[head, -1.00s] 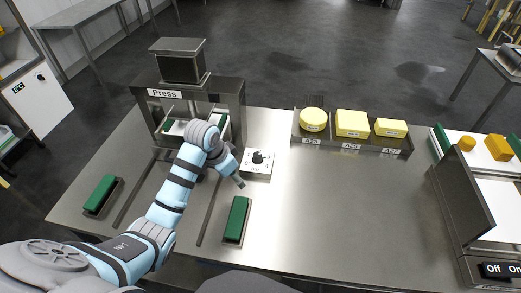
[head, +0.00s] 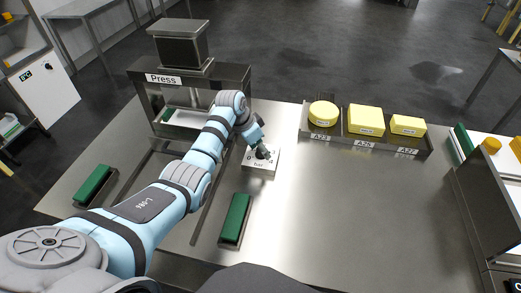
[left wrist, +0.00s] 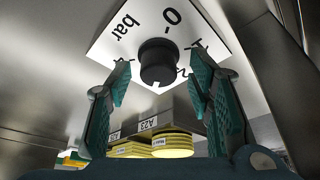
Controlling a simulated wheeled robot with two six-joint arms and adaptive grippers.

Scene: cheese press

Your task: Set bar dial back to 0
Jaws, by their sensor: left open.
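The bar dial is a black round knob (left wrist: 157,62) on a white panel (left wrist: 110,45) marked "bar", with a 0 and other marks around it. The panel is on a small box (head: 260,168) on the table, right of the press (head: 190,95). My left gripper (head: 264,153) is over this box and hides most of the knob in the head view. In the left wrist view its two teal-padded fingers are open, one on each side of the knob. I cannot tell whether they touch it, or which mark the knob points to. My right gripper is not in view.
A tray (head: 366,147) with yellow cheeses labelled A23, A25 and A27 stands at the back right. Green-topped blocks (head: 235,218) (head: 94,184) lie on the table. A metal unit (head: 485,215) stands at the right edge. The table's middle right is clear.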

